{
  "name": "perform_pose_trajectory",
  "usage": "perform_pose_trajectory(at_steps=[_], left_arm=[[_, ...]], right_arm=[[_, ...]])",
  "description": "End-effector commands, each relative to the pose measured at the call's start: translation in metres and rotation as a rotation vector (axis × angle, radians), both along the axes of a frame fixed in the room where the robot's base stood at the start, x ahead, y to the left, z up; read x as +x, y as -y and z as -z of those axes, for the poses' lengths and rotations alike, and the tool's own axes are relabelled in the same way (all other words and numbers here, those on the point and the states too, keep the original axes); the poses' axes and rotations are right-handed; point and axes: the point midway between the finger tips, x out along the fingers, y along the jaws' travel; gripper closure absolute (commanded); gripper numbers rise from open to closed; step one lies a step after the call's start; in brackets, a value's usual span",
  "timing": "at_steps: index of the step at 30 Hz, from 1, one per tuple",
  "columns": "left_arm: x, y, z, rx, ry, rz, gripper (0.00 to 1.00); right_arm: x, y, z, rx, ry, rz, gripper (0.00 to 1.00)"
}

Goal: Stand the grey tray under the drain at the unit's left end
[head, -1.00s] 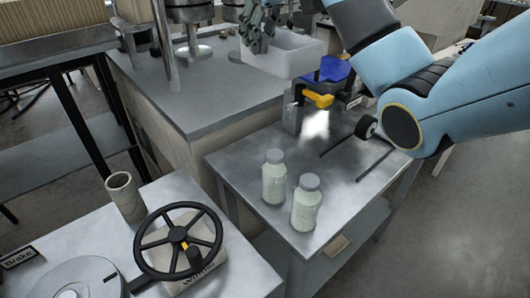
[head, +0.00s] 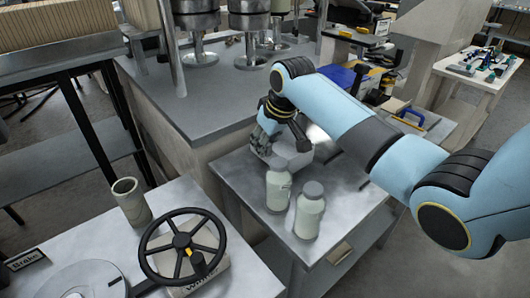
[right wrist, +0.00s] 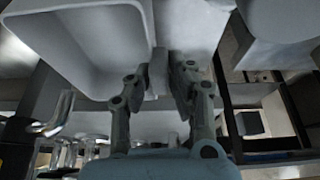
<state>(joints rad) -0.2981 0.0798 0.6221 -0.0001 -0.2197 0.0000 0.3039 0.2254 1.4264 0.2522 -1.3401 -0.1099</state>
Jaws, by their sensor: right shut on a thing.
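My right gripper (head: 264,138) is shut on the wall of the pale grey tray (head: 324,150). In the head view my wrist and forearm cover much of the tray, which is above or on the small metal table behind two capped bottles; I cannot tell whether it touches the table. In the right wrist view the tray (right wrist: 85,48) fills the upper left, its hollow in view, with its wall between my fingers (right wrist: 160,85). The unit (head: 185,105) with metal cylinders stands behind. I cannot make out the drain. My left gripper is not in view.
Two capped bottles, a left one (head: 278,188) and a right one (head: 309,212), stand on the small table (head: 350,205), close to my right arm. A black handwheel (head: 183,246) and a beige cup (head: 130,201) are on the front left bench.

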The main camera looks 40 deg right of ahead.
Motion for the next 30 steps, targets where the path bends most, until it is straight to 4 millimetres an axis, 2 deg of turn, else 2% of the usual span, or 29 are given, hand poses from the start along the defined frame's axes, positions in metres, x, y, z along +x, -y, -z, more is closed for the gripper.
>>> perform_pose_trajectory(at_steps=[3, 6, 15, 16, 21, 30], left_arm=[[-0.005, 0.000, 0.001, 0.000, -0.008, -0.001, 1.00], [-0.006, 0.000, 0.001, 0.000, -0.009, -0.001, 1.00], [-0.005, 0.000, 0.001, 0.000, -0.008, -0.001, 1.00], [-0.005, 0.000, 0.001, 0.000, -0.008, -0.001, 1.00], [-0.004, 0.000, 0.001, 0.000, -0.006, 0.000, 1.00], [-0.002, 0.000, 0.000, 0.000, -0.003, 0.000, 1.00]], right_arm=[[-0.001, 0.000, 0.021, 0.001, -0.004, 0.001, 1.00], [0.000, 0.000, 0.030, 0.001, -0.002, 0.001, 1.00], [0.000, 0.000, 0.032, 0.001, -0.001, 0.000, 1.00], [0.000, 0.000, 0.032, 0.001, -0.001, 0.000, 0.81], [0.000, 0.000, 0.032, 0.001, -0.001, 0.001, 0.59], [-0.001, 0.000, 0.029, 0.001, -0.001, 0.000, 0.59]])
